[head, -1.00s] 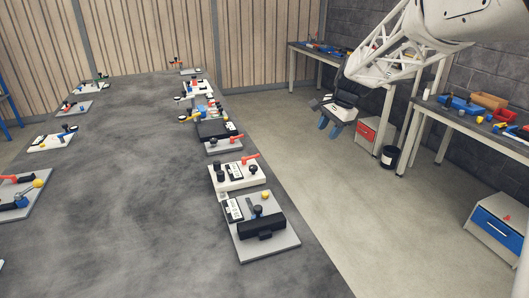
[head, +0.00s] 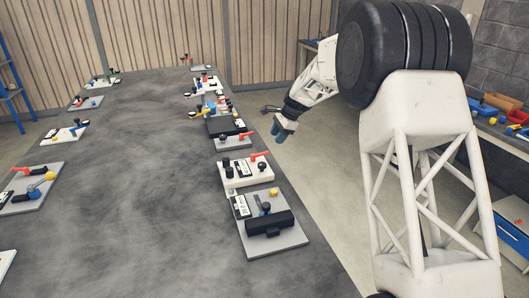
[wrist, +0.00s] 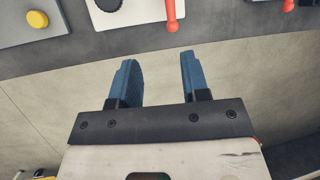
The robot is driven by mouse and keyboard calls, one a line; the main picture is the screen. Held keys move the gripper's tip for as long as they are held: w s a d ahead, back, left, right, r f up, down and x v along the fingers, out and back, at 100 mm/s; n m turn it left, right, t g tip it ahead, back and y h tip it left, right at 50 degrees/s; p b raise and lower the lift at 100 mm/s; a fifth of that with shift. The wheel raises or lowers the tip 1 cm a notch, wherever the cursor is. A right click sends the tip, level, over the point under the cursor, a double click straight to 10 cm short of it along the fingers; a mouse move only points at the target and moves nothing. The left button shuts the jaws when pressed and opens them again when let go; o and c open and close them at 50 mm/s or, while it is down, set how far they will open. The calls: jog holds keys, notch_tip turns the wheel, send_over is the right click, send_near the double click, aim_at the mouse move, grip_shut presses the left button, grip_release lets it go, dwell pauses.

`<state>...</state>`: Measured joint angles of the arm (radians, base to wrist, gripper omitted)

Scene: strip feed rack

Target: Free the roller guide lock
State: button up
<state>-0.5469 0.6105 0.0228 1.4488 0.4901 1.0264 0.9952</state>
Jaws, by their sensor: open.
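My gripper (head: 285,128) hangs beside the table's right edge, over the floor. Its two blue fingers stand apart and empty in the wrist view (wrist: 160,78). No label reads clearly enough to tell which fixture is the roller guide. On the near right of the table, a grey plate (head: 283,240) bears a black block (head: 268,224) and a yellow knob (head: 274,191). Behind it, a white plate (head: 262,180) carries a black knob (head: 226,162) and a red lever (head: 259,155). The wrist view shows the yellow knob (wrist: 38,19) and the red lever (wrist: 172,15).
Another fixture with a black block (head: 226,126) and red lever (head: 245,135) sits farther back on the table (head: 140,190). More fixtures line the left side, such as one with a yellow ball (head: 50,176). The table's middle is bare. Workbenches stand at the right.

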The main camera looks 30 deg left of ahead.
aim_at(260, 155)
jog(key=a+f, duration=0.1)
jog(key=a, duration=0.1)
jog(key=shift+w+a+f, duration=0.2)
jog(key=shift+a+f, duration=0.1)
jog(key=shift+f, duration=0.1)
jog(key=shift+x, duration=3.9)
jog(key=shift+s, duration=0.1)
jog(key=shift+c, duration=0.2)
grip_shut()
